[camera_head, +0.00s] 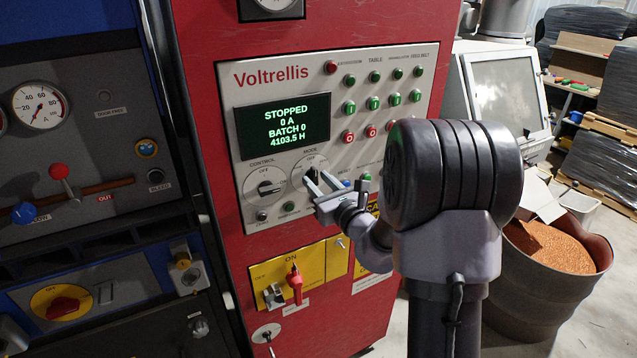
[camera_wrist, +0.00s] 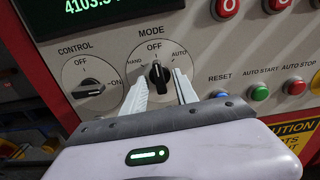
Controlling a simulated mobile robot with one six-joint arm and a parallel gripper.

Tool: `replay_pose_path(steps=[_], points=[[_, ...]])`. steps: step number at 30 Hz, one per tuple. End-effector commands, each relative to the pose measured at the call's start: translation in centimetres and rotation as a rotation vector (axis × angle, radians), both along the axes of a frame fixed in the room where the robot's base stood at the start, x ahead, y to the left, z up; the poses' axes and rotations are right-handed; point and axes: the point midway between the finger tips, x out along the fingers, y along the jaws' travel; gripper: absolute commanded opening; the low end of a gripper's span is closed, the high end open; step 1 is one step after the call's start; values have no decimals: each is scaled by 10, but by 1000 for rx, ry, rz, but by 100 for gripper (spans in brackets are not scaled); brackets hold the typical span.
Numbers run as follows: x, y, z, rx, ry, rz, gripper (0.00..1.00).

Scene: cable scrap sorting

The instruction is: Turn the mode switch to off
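The mode switch is a black knob (camera_wrist: 159,75) on a round white dial, labelled HAND, OFF and AUTO, in the wrist view. The knob stands roughly upright, its upper end below the OFF label. My gripper (camera_wrist: 160,78) is open, with one pale finger on each side of the knob. A gap shows between the knob and each finger; contact cannot be made out. In the head view my gripper (camera_head: 315,178) is at the mode dial (camera_head: 312,160) and partly hides the knob.
The control switch (camera_wrist: 92,90) is left of the mode switch, its knob roughly horizontal toward ON. Reset (camera_wrist: 218,94) and auto start (camera_wrist: 260,92) buttons are to the right. The display (camera_head: 284,126) reads STOPPED. A red-handled switch (camera_head: 294,284) is below on a yellow plate.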

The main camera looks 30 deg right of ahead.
Motion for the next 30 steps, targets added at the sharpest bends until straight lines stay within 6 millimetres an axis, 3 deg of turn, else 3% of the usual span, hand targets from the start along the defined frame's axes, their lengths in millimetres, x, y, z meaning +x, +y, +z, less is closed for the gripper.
replay_pose_path(steps=[10, 24, 30], points=[[-3, -1, 0, 1, -1, -1, 40], [-65, -3, -1, 0, -1, -1, 40], [-70, -2, 1, 1, -1, 0, 40]])
